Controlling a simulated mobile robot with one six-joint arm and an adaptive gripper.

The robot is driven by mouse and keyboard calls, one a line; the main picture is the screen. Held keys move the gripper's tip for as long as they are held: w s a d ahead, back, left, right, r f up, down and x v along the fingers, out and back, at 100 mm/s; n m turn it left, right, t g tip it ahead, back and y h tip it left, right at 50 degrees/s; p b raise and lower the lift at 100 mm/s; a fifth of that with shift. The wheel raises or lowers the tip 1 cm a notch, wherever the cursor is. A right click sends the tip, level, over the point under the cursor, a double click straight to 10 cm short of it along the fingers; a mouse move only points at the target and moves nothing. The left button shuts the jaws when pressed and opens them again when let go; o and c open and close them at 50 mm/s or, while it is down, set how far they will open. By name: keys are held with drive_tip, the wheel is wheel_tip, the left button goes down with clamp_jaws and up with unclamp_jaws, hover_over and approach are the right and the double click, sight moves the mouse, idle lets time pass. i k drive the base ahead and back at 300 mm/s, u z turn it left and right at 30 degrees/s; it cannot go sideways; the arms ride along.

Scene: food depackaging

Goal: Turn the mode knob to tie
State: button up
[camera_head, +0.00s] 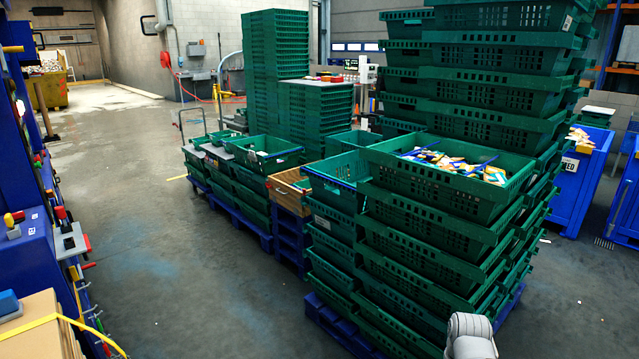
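I cannot pick out a mode knob or read any "tie" marking in this view. A blue machine (22,262) stands along the left edge, partly cut off by the frame. Small red, yellow and black controls (14,222) sit on it, and a pale grey box with a red part (70,241) is fixed to its side. These are too small to tell whether one is a mode knob. A rounded light grey part of my arm (470,338) shows at the bottom right. My gripper's fingers are not in view.
Stacks of green crates (440,225) on blue pallets fill the middle and right; one top crate holds colourful packets (455,165). A cardboard box with yellow strap (40,330) is at bottom left. Blue bins (585,180) stand at right. Clear grey floor (150,240) lies between machine and crates.

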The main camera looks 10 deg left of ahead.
sight(49, 194)
drive_tip(key=u, duration=0.15)
drive_tip(key=i, duration=1.95)
drive_tip(key=u, duration=0.8)
drive_tip(key=i, duration=0.65)
drive_tip(key=u, duration=0.8)
drive_tip(key=i, duration=0.5)
drive_tip(key=u, duration=0.95)
drive_tip(key=i, duration=1.25)
drive_tip(key=u, duration=0.2)
